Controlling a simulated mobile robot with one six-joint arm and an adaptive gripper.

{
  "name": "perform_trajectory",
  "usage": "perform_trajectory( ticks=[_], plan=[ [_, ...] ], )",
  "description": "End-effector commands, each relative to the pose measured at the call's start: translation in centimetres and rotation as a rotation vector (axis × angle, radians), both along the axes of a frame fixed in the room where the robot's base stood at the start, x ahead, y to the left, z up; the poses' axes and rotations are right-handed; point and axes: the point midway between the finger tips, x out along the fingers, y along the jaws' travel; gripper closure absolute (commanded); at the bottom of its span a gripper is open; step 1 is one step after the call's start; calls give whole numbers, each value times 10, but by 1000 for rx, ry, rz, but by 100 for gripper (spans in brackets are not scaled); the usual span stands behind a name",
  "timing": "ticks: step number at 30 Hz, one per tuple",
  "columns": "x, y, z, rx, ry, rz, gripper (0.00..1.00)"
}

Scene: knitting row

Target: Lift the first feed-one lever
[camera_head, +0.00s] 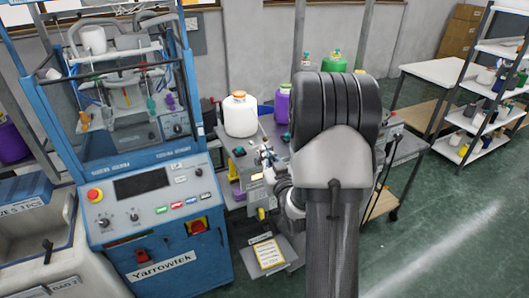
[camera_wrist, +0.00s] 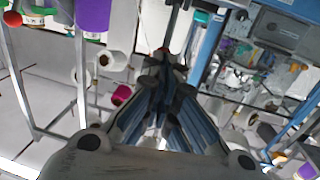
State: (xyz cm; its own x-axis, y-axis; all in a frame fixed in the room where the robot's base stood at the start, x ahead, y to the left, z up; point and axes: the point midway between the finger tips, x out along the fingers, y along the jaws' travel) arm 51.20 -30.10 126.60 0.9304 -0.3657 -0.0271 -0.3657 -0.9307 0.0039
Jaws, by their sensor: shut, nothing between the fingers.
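My gripper (camera_head: 268,160) is shut and empty, above the grey machine top beside the white jug. In the wrist view its fingers (camera_wrist: 163,62) come together near a small red spot (camera_wrist: 163,49) and a dark upright bar (camera_wrist: 172,28). I cannot tell whether they touch either one. No feed-one lever can be clearly made out; my arm covers much of the grey machine (camera_head: 226,140) in the head view, and its small parts are too small to identify.
A white jug (camera_head: 240,115) with an orange cap and a purple container (camera_head: 282,104) stand close to my gripper. The blue Yarrowtek machine (camera_head: 155,208) is on the left. A yellow-labelled sheet (camera_head: 268,254) lies below. Open green floor (camera_head: 440,225) is at the right.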

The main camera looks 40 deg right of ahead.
Motion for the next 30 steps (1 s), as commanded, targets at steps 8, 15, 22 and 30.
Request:
perform_trajectory(
  ticks=[8, 15, 22, 30],
  plan=[
    [0, 0, 0, 1, 2, 0, 100],
    [10, -2, 13, 21, 94, 2, 100],
    [19, -4, 13, 27, 116, 1, 100],
    [19, -5, 15, 29, 117, 1, 100]
  ],
)
